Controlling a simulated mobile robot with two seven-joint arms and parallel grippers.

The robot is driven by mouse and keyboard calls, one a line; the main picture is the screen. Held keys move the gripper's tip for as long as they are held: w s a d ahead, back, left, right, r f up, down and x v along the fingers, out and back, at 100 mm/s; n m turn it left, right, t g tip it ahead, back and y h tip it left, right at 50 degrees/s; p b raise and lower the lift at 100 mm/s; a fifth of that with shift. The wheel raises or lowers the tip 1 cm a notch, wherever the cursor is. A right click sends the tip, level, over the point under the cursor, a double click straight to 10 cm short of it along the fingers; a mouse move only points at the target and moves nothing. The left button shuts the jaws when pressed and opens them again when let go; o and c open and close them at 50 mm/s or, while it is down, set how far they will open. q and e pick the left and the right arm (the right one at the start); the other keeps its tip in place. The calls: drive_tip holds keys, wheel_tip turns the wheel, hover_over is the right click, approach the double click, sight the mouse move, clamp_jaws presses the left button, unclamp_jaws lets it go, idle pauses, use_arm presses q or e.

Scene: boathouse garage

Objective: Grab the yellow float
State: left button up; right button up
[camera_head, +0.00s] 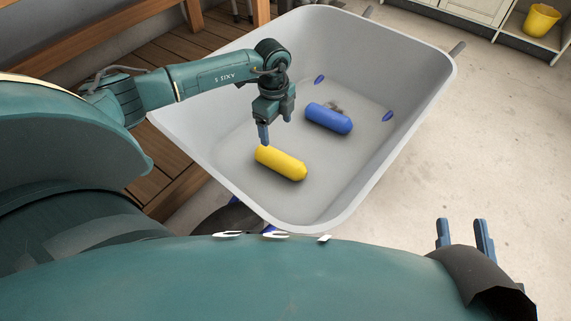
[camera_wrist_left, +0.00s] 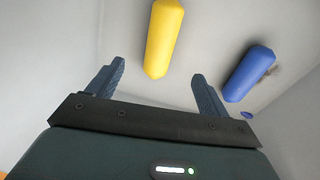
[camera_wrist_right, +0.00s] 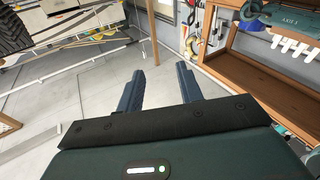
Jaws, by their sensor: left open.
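The yellow float (camera_head: 281,164) lies on the floor of the grey wheelbarrow tub (camera_head: 352,217). It also shows in the left wrist view (camera_wrist_left: 162,38), beyond and roughly between the fingertips. My left gripper (camera_head: 277,131) points down inside the tub, above and just behind the yellow float in the head view. In the left wrist view its fingers (camera_wrist_left: 157,76) are apart with nothing between them. My right gripper (camera_head: 466,236) is outside the tub at the lower right, and its fingers (camera_wrist_right: 165,72) are apart and empty in the right wrist view.
A blue float (camera_head: 328,118) lies in the tub behind the yellow one and shows at the right in the left wrist view (camera_wrist_left: 249,74). The tub walls slope up around both floats. A wooden bench (camera_head: 178,45) stands left of the tub. A yellow bucket (camera_head: 541,20) sits on a shelf at back right.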

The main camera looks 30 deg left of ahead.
use_arm(q)
drive_tip(key=f+b, duration=0.1)
drive_tip(key=f, duration=0.2)
drive_tip(key=f+b, duration=0.1)
drive_tip(key=f, duration=0.1)
drive_tip(key=f+b, duration=0.1)
drive_tip(key=f, duration=0.2)
drive_tip(key=shift+w+a+f+b, duration=0.15)
drive_tip(key=shift+a+f+b, duration=0.1)
drive_tip(key=shift+f+b, duration=0.1)
wheel_tip(320, 180, down, 5)
drive_tip(key=b, duration=0.2)
drive_tip(key=shift+d+r+b, duration=0.1)
drive_tip(key=shift+r+b, duration=0.1)
drive_tip(key=shift+b, duration=0.2)
drive_tip(key=shift+f, duration=0.15)
use_arm(e)
drive_tip(key=r+n+t+y, duration=0.1)
drive_tip(key=y, duration=0.1)
drive_tip(key=w+r+n+t+y, duration=0.1)
drive_tip(key=r, duration=0.1)
drive_tip(key=shift+w+a+r+y, duration=0.1)
drive_tip(key=shift+r+y, duration=0.15)
drive_tip(key=shift+y, duration=0.15)
use_arm(q)
drive_tip(key=c, duration=1.1)
